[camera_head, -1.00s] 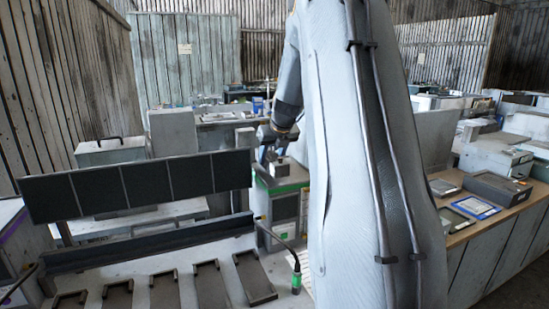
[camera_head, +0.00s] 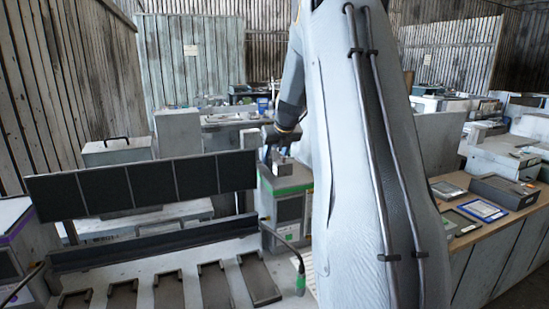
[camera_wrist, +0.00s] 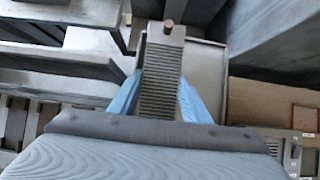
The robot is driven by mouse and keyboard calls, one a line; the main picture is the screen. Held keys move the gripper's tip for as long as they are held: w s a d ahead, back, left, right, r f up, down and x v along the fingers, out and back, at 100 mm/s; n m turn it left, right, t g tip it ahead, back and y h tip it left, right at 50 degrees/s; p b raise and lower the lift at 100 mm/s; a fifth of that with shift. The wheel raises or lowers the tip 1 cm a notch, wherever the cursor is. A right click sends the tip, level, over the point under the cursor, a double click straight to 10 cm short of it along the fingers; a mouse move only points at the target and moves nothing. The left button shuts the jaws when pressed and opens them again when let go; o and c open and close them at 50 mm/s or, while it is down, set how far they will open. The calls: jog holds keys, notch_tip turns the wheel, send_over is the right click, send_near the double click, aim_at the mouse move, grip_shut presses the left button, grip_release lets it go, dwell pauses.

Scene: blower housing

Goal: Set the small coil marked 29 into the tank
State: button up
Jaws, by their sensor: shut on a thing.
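My gripper (camera_head: 272,154) shows in the head view, partly behind my own arm. It is shut on a small grey block-like piece, the coil (camera_head: 281,163), above the green-edged top of a grey box unit. In the wrist view the pale blue fingers (camera_wrist: 160,100) stand on both sides of the coil (camera_wrist: 162,72), a ridged metal piece with a round brown peg at its far end. Its number 29 cannot be read. A grey panel or rim shows behind the coil. I cannot tell which thing is the tank.
The grey unit with the green edge (camera_head: 291,187) stands below the gripper. A bench to its left has a row of dark panels (camera_head: 198,174) and several dark trays (camera_head: 260,278). A wooden-topped counter (camera_head: 510,209) at the right holds flat boxes. My arm blocks the middle.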

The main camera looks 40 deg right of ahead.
jog(key=shift+f, duration=1.25)
dwell(0.8)
jog(key=o, duration=1.5)
jog(key=shift+c, duration=0.2)
jog(key=shift+r, duration=3.5)
